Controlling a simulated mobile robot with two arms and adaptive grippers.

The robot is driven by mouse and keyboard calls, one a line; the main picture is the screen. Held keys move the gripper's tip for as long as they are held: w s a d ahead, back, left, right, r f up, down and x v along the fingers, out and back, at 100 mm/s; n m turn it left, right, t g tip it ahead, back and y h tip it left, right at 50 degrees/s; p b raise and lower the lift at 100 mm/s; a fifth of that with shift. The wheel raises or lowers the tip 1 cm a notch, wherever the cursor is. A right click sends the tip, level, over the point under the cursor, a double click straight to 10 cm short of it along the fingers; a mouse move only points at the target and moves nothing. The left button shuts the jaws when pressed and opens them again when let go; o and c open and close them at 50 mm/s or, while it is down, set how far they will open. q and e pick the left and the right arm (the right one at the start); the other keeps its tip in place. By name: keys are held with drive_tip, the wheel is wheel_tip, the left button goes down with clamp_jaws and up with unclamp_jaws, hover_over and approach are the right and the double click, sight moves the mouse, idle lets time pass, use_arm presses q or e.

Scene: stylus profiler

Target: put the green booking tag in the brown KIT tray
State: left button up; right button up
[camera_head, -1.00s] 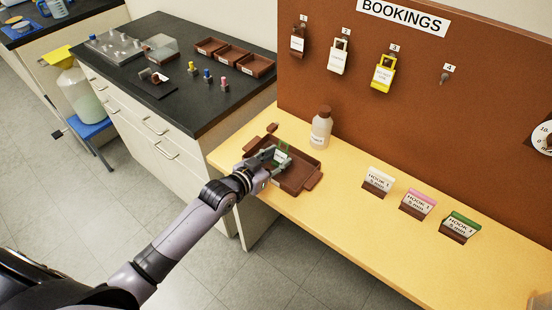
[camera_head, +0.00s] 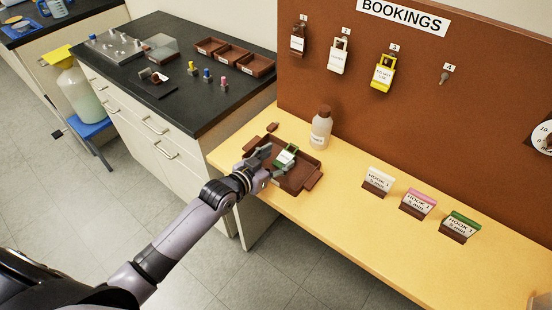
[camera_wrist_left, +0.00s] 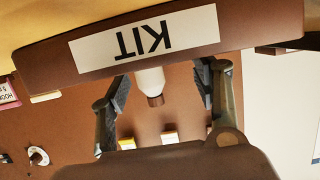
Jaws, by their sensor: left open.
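The green booking tag (camera_head: 286,156), with a white label, is inside the brown KIT tray (camera_head: 302,178) on the yellow bench, leaning or lying toward its back; I cannot tell exactly how it rests. My left gripper (camera_head: 277,162) is open over the tray, its fingers spread on either side of the tag with gaps. In the left wrist view the open fingers (camera_wrist_left: 162,88) show below the tray's wall with the upside-down KIT label (camera_wrist_left: 145,38). The tag is hidden in that view. My right gripper is not in view.
A capped bottle (camera_head: 321,129) stands just behind the tray. Three hook cards (camera_head: 418,203) stand to the right on the bench. The brown BOOKINGS board (camera_head: 400,120) rises behind, with tags on hooks 1 to 3 and hook 4 (camera_head: 444,77) bare. A black-topped counter (camera_head: 220,110) lies left.

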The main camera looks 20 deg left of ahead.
use_arm(q)
drive_tip(key=s+r+p, duration=0.1)
drive_tip(key=p, duration=0.1)
drive_tip(key=s+a+r+p, duration=0.1)
drive_tip(key=p, duration=0.1)
drive_tip(key=shift+s+r, duration=0.35)
drive_tip(key=shift+r, duration=0.05)
drive_tip(key=s+r+p, duration=0.1)
drive_tip(key=s+a+r+p, duration=0.1)
drive_tip(key=p, duration=0.1)
drive_tip(key=shift+s, duration=0.4)
drive_tip(key=v, duration=1.2)
